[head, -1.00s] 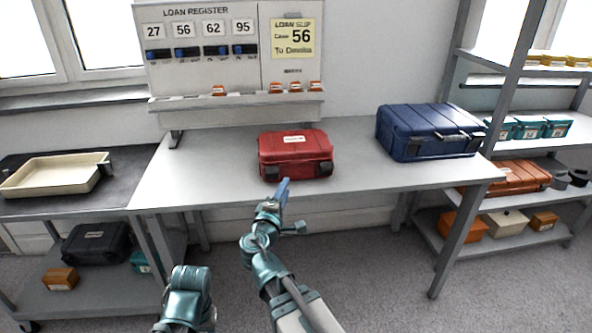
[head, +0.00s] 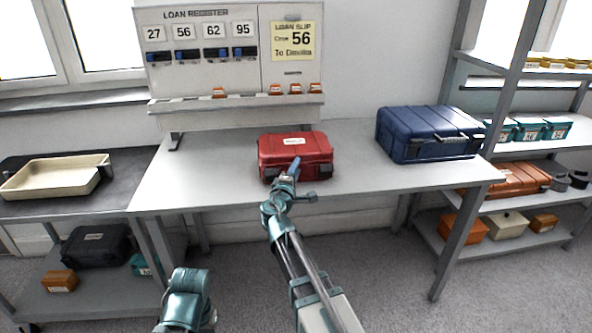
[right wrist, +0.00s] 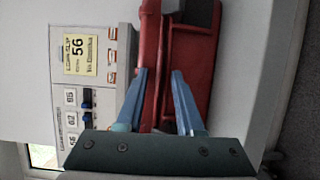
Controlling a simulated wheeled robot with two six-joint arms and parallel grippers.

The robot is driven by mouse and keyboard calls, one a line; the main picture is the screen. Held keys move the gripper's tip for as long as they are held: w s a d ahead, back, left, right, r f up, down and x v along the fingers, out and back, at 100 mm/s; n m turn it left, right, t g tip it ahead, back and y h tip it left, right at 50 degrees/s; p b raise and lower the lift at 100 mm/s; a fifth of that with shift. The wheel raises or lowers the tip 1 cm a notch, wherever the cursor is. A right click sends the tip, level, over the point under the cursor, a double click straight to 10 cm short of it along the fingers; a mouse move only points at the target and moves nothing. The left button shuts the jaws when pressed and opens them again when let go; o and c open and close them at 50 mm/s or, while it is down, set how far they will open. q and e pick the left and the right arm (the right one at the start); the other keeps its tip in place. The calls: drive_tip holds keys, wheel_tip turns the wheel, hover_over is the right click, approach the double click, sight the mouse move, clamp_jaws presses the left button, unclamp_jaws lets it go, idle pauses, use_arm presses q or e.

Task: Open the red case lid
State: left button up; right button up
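The red case (head: 272,150) stands on the grey table with its lid shut, a white label on top and dark latches on its front. My right gripper (head: 296,165) is at the front of the case, between the latches. In the right wrist view the gripper (right wrist: 159,72) is open, its two blue fingers apart. The red case (right wrist: 202,65) lies behind and between them, one finger on each side of its front edge. I cannot tell whether the fingers touch it. My left gripper is out of view.
The blue case (head: 420,133) stands right of the red case on the table (head: 230,192). The loan register board (head: 200,90) stands behind, with a slip reading 56. A cream tray (head: 55,176) sits at left. The table is clear around the red case.

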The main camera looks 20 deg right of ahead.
clamp_jaws()
idle(1.4)
